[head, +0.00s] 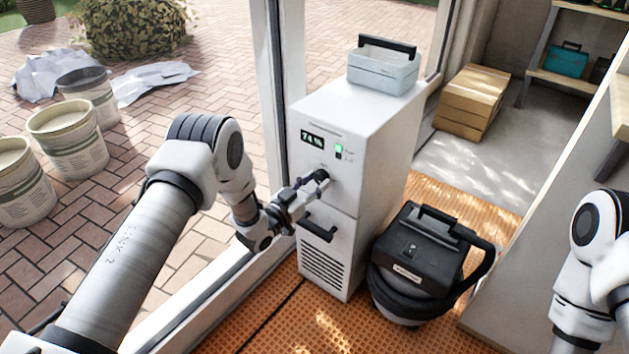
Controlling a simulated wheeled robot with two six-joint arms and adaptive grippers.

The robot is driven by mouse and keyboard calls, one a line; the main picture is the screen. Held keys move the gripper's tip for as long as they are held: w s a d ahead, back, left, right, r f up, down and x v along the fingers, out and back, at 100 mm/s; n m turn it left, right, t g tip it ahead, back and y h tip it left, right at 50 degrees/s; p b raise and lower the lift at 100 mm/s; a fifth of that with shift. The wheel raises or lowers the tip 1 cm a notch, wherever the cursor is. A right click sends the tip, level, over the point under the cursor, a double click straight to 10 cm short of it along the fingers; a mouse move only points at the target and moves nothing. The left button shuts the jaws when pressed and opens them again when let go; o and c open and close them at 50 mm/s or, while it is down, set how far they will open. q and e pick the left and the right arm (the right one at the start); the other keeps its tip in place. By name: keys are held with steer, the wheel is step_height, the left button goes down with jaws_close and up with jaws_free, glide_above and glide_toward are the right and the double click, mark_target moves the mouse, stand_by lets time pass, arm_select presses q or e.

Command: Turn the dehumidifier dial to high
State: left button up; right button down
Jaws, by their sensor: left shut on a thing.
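The white dehumidifier (375,140) stands upright on an orange mat. Its front has a small display (312,137) that reads about 74 %, with a green light (339,148) beside it. My left gripper (319,180) is at the upper front panel, shut on the dial (323,174) below the display. The gripper's fingers hide most of the dial, so its setting cannot be read. A dark handle (318,230) sits lower on the front, above a vent grille. My right arm shows at the right edge, but its gripper is out of view.
A black vacuum (425,255) stands close to the dehumidifier's right side. A pale blue case (383,68) rests on top. A window frame (268,95) runs close by on the left. Cardboard boxes (470,100) lie behind; buckets (67,140) stand on the brick paving outside.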

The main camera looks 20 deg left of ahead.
arm_select(q)
steer(key=m+p, duration=0.1)
steer(key=m, duration=0.5)
steer(key=shift+r+g+p, duration=0.1)
steer(key=shift+g+p, duration=0.2)
steer(key=shift+g, duration=0.1)
steer(key=m+p, duration=0.1)
steer(key=m, duration=0.4)
steer(key=o, duration=1.1)
steer(key=shift+o, duration=0.2)
steer(key=shift+a, duration=0.1)
steer(key=v, duration=1.2)
